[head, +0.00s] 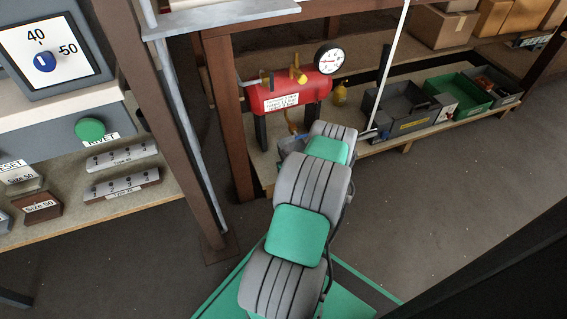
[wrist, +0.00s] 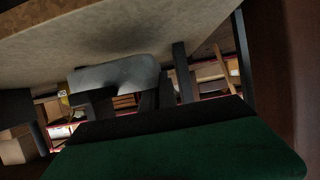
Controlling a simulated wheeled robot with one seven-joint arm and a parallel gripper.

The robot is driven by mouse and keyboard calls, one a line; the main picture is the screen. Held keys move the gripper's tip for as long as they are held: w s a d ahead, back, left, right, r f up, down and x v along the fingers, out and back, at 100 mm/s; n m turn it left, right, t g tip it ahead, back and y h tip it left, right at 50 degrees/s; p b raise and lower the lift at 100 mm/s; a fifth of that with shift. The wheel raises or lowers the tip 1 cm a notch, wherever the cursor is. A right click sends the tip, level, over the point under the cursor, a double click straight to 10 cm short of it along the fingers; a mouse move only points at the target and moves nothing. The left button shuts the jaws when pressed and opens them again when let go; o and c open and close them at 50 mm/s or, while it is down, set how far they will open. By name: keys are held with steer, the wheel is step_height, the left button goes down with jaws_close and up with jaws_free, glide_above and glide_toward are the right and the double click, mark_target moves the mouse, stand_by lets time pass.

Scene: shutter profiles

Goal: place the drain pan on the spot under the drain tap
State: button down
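The red tank (head: 290,93) with a round gauge (head: 329,59) and a white label stands on dark legs on the low shelf in the head view. A small orange fitting (head: 291,124) hangs under it, possibly the drain tap. A blue-grey piece (head: 291,143) shows below this, beside the end of my arm; it may be the drain pan, but most of it is hidden. My arm reaches to the tank's lower right and hides my gripper in the head view.
On the shelf right of the tank are a small yellow bottle (head: 340,94), a grey bin (head: 402,108) and a green bin (head: 459,93). A brown post (head: 229,119) stands left of the tank. The floor (head: 430,215) at right is clear.

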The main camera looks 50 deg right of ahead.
step_height(320, 180, down, 4)
steer(key=shift+d+r+b, duration=0.1)
steer(key=shift+r+b, duration=0.1)
steer(key=shift+b, duration=0.85)
steer(key=shift+r, duration=0.15)
steer(key=c, duration=2.1)
jaws_free()
steer(key=shift+f, duration=0.2)
steer(key=o, duration=0.4)
steer(key=shift+r, duration=0.15)
steer(key=p+v, duration=0.5)
steer(key=v, duration=0.7)
